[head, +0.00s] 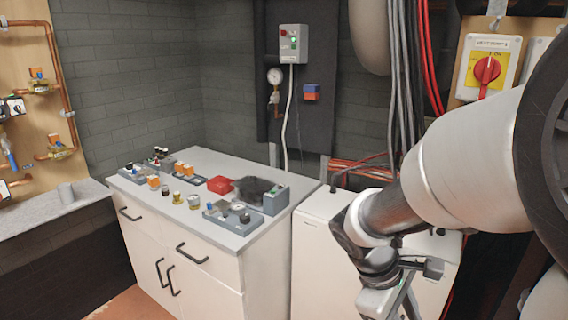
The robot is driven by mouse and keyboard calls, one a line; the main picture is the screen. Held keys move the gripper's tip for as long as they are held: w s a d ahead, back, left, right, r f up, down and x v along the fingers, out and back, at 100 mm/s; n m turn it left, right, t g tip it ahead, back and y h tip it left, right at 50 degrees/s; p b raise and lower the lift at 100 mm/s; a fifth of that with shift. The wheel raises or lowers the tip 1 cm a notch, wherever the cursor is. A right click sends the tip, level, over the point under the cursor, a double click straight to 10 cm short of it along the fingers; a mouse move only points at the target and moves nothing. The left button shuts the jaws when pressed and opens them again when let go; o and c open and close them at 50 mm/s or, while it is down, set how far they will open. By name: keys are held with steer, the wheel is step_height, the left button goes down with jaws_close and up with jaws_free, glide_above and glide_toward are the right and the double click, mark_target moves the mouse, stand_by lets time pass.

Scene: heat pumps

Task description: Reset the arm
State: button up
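My arm reaches in from the right edge of the head view, a large white and black arm that slopes down to the left. Its wrist hangs in front of the white cabinet (313,245), right of the drawer counter. My gripper is mostly below the bottom edge of the picture, and its fingers do not show. I cannot see whether it holds anything.
A red rotary switch (487,70), cables (405,80) and a control box (293,44) are on the back wall. Copper pipes (62,80) are at left.

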steer(key=s+a+r+m+t+y, duration=0.6)
steer(key=a+r+m, duration=0.3)
steer(key=r, duration=0.3)
step_height(320, 180, up, 13)
steer(key=p, duration=1.2)
steer(key=shift+d+p, duration=0.2)
steer(key=shift+p, duration=0.2)
steer(key=shift+s, duration=0.1)
steer(key=shift+c, duration=0.2)
